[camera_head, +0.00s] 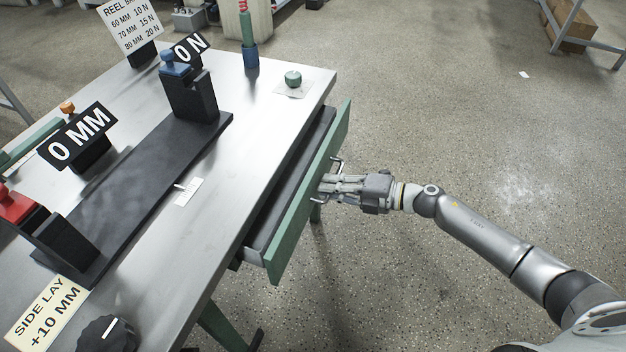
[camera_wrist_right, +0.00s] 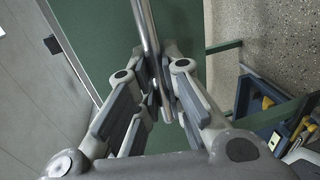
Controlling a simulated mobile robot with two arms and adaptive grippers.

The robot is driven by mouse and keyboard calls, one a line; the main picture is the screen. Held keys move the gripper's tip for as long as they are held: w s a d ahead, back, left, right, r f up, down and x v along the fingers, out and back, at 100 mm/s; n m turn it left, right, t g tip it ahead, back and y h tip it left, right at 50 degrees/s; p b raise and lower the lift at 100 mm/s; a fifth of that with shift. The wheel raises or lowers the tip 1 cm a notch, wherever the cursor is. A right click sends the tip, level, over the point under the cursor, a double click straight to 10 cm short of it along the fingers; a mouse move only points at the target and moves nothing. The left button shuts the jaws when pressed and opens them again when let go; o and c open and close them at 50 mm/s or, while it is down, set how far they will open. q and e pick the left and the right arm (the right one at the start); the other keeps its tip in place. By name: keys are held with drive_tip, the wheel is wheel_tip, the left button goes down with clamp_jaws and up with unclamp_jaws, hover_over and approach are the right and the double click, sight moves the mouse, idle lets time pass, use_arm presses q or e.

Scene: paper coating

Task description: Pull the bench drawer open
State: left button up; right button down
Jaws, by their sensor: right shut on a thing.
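The bench drawer (camera_head: 303,203) has a green front and a dark inside, and it stands partly open from the right side of the metal-topped bench (camera_head: 262,125). My right gripper (camera_head: 327,184) is at the middle of the drawer front, shut on the drawer handle. The handle is a metal bar (camera_wrist_right: 147,30) that runs between the fingers in the right wrist view, with the green front (camera_wrist_right: 88,38) behind it. Most of the drawer's inside is hidden under the bench top. My left gripper is not in view.
On the bench are a dark rail with blocks (camera_head: 150,180), "0 MM" (camera_head: 78,137) and "0 N" (camera_head: 190,47) signs, a black knob (camera_head: 106,335) and a small green knob (camera_head: 293,79). A blue bin with yellow items (camera_wrist_right: 262,105) shows beyond the gripper. The floor to the right is mostly clear.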

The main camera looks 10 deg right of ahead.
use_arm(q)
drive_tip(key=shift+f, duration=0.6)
use_arm(e)
drive_tip(key=f+v, duration=0.3)
drive_tip(key=v, duration=1.3)
drive_tip(key=shift+s+d, duration=0.35)
drive_tip(key=shift+d, duration=0.2)
drive_tip(key=shift+f, duration=0.15)
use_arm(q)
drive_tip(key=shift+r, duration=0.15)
use_arm(e)
drive_tip(key=c, duration=1.5)
unclamp_jaws()
drive_tip(key=v, duration=1.2)
drive_tip(key=shift+w, duration=0.1)
